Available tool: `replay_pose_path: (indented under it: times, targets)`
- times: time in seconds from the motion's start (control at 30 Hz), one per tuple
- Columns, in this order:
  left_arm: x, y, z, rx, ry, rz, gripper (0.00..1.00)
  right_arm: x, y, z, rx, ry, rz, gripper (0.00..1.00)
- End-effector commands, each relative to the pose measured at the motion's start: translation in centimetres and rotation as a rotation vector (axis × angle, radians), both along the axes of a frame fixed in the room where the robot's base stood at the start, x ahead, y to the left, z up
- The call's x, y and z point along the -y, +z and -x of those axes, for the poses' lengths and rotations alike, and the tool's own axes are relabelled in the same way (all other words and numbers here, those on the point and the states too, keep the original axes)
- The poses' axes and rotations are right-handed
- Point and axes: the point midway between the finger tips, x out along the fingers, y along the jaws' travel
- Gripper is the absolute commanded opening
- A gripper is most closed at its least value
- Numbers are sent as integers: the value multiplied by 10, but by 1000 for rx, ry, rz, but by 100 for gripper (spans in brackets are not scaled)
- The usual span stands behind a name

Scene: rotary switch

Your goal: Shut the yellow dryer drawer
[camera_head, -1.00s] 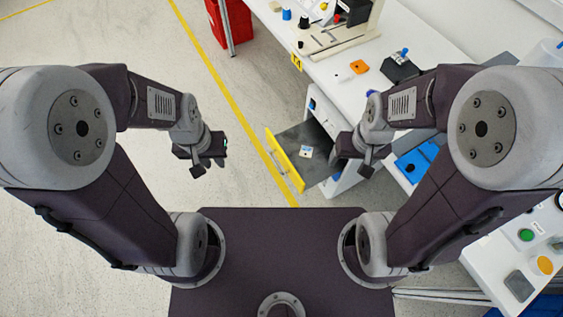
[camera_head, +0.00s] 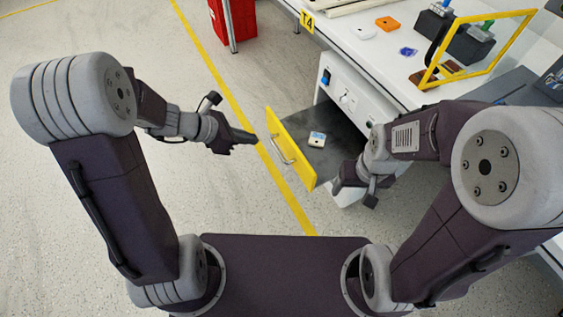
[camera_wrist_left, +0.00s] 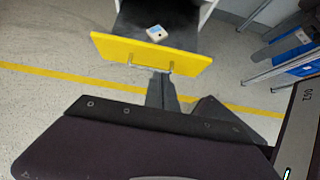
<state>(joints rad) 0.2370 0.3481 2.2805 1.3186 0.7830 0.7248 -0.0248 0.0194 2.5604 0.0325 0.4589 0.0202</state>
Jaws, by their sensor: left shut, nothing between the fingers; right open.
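The yellow-fronted drawer (camera_head: 290,150) is pulled out of the white cabinet under the bench, with its grey inside exposed. A small white box with a blue mark (camera_head: 317,139) lies in it. My left gripper (camera_head: 248,138) is shut and empty, just left of the yellow front and pointing at it. In the left wrist view the closed fingers (camera_wrist_left: 162,90) lie below the drawer's yellow front (camera_wrist_left: 150,52), by its metal handle (camera_wrist_left: 150,69). Whether they touch it I cannot tell. My right gripper (camera_head: 350,184) is open, close to the drawer's right side.
The cabinet's white panel (camera_head: 345,93) has a blue switch and a knob. The white bench top (camera_head: 370,60) carries an orange block, dark blocks and a yellow frame (camera_head: 480,45). A red bin (camera_head: 235,20) stands at the back. Floor on the left is clear.

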Motion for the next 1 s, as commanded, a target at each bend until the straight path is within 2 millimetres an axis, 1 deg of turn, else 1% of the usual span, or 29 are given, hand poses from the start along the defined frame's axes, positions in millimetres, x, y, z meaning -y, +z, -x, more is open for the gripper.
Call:
replay_pose_path:
  times: [0.03, 0.1, 0.23, 0.37, 0.47, 0.6, 0.83, 0.9, 1.0]
  targets:
    - [-3, -22, 0, -7, 9, 1, 0, 0, -20, 0, 1, 0, 0, 74]
    - [-6, -26, 0, -8, 16, 1, 0, 0, -23, 0, 1, 0, 0, 74]
    - [-7, -23, 0, -8, 18, 0, 0, 0, -20, 0, 1, 0, 0, 74]
    - [-3, -29, -2, -8, 14, 0, 0, 0, -25, 0, 2, 0, 0, 74]
    - [7, -43, -7, -8, 11, 0, 0, 0, -36, 0, 1, 0, 0, 74]
    - [26, -67, -17, -9, 11, -1, 0, 0, -54, 0, 1, 0, 0, 74]
    - [56, -101, -35, -8, 13, 0, 0, 0, -80, 0, 1, 0, 0, 74]
    - [67, -96, -42, -5, 11, -2, 0, 0, -78, 0, 1, 0, 0, 74]
    - [79, -95, -49, -5, 11, 0, 0, 0, -80, 0, 1, 0, 0, 74]
